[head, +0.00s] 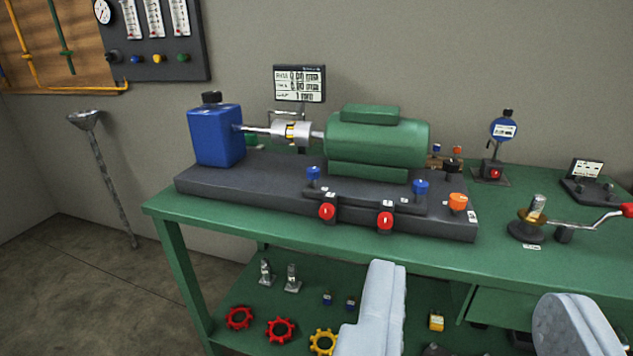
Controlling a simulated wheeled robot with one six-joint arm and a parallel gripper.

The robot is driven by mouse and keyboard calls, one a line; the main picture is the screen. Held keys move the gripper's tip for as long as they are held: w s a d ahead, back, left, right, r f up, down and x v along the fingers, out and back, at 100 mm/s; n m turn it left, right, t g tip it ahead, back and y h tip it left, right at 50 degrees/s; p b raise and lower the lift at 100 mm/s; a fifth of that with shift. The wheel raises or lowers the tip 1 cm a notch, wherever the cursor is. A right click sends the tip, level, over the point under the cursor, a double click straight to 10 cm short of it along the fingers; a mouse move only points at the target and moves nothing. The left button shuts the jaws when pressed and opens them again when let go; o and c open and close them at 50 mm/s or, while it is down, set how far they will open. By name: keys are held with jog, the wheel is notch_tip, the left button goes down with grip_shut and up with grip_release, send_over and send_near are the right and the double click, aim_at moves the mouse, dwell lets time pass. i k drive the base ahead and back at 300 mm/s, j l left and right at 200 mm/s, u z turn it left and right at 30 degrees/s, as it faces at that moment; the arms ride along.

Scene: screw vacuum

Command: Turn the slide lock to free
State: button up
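A green motor (375,140) sits on a dark base (260,185) on the green bench, coupled by a silver shaft coupling (292,132) to a blue pump block (215,135). An orange knob (457,202) stands at the base's right end, with a small label beside it. Two red knobs (327,212) face the front edge, and two blue knobs (421,187) stand on the base. The labels are too small to read, so I cannot tell which knob is the slide lock or its setting. My gripper (476,282) is open and empty, its pale fingers wide apart, in front of the bench below these knobs.
A crank with a red handle (628,210) stands on the bench at the right. A dial gauge stand (492,172) and a small display (586,168) stand behind. The lower shelf holds red handwheels (281,330).

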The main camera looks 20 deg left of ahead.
aim_at(458, 202)
jog(key=i+j, duration=0.25)
jog(key=i, duration=0.15)
jog(key=i+j, duration=0.2)
jog(key=i, duration=0.25)
jog(key=z, duration=0.05)
